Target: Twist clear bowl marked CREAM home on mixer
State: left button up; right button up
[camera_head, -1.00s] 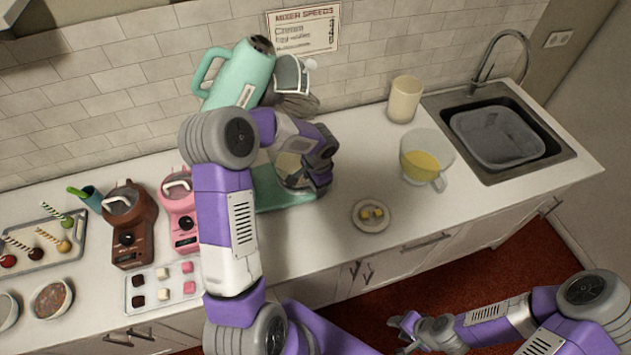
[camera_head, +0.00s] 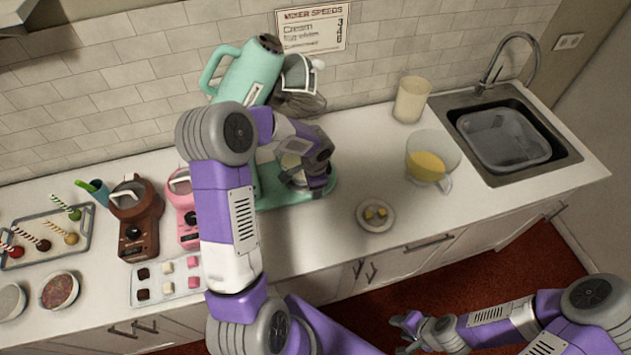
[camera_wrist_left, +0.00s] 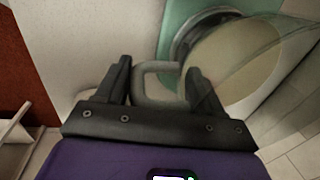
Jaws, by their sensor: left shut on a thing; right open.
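The mint-green mixer (camera_head: 247,78) stands against the wall with its head tilted up and its base plate (camera_head: 272,202) on the counter. A clear bowl (camera_head: 296,172) with pale contents sits at the base, partly hidden by my left gripper (camera_head: 310,184). The bowl also shows in the left wrist view (camera_wrist_left: 232,62), over a round metal ring on the green base. There its handle (camera_wrist_left: 158,68) lies between the fingers of my left gripper (camera_wrist_left: 160,88), which is shut on it. No CREAM marking is readable. My right gripper (camera_head: 408,328) is open and empty, in front of the counter.
A clear jug of yellow liquid (camera_head: 432,160), a small plate (camera_head: 361,217) and a cream canister (camera_head: 411,99) stand right of the mixer, near the sink (camera_head: 515,140). Pink (camera_head: 184,212) and brown (camera_head: 134,222) machines and a sweets tray (camera_head: 150,291) stand left.

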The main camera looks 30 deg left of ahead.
pick_arm(q)
jog(key=shift+s+f+m, duration=0.1)
jog(key=shift+s+m, duration=0.1)
jog(key=shift+m, duration=0.1)
jog(key=shift+s+a, duration=0.1)
jog(key=shift+a, duration=0.05)
jog(key=shift+s+a+m+p, duration=0.35)
jog(key=shift+m+p, duration=0.15)
jog(key=shift+m, duration=0.1)
jog(key=o, duration=1.6)
jog(key=shift+a, duration=0.1)
jog(key=shift+w, duration=0.1)
